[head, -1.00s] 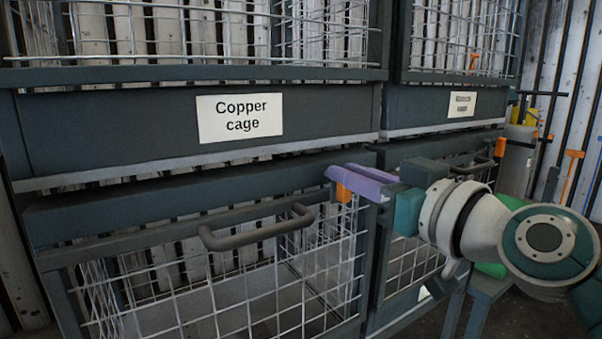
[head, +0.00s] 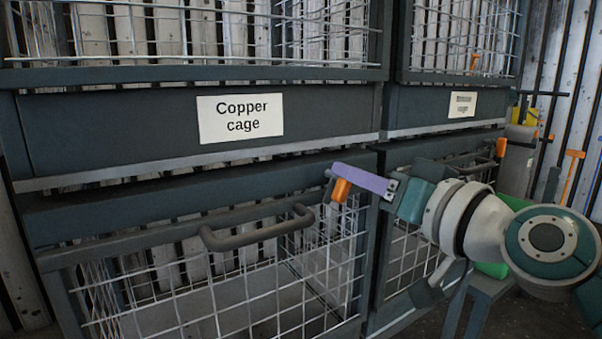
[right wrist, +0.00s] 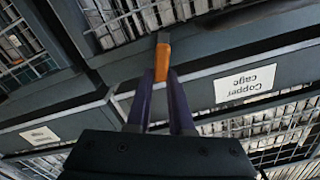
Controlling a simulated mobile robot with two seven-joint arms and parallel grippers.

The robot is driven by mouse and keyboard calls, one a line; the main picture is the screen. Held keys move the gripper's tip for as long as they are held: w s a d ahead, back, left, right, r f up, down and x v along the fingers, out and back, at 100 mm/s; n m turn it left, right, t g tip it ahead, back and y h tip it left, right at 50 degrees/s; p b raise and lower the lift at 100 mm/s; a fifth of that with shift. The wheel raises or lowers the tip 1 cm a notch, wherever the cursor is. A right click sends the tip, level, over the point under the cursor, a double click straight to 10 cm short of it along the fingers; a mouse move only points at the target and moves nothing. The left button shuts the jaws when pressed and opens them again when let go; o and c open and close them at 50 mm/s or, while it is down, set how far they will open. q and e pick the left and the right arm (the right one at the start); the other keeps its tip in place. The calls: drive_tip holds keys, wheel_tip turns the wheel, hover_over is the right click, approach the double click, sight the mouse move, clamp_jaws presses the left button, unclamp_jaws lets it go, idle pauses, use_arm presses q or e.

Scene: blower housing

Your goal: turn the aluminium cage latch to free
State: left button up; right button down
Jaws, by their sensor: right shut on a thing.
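An orange latch handle (head: 341,189) sits at the upper right corner of the lower left mesh cage door (head: 240,290), under the panel with the "Copper cage" label (head: 240,118). My right gripper (head: 338,176) has its purple fingers at this latch and is shut on it. In the right wrist view the orange latch (right wrist: 162,58) stands between the two purple fingertips (right wrist: 162,78). In the head view the handle hangs tilted, and the near finger hides part of it. My left gripper is not in view.
A grey bar handle (head: 258,230) spans the lower door's top, left of my gripper. Another orange latch (head: 501,147) is on the neighbouring cage at right. Its label (head: 462,104) is too small to read. Cage frames lie close around my right gripper.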

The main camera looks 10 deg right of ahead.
drive_tip(key=shift+w+d+f+m, duration=0.1)
drive_tip(key=shift+f+m, duration=0.05)
drive_tip(key=shift+m, duration=2)
drive_tip(key=shift+s+d+f+m, duration=0.1)
drive_tip(key=shift+d+f+m, duration=0.1)
drive_tip(key=shift+m, duration=2)
drive_tip(key=shift+w+d+f+m, duration=0.1)
drive_tip(key=shift+f+m, duration=0.05)
drive_tip(key=shift+m, duration=2)
drive_tip(key=c, duration=0.8)
unclamp_jaws()
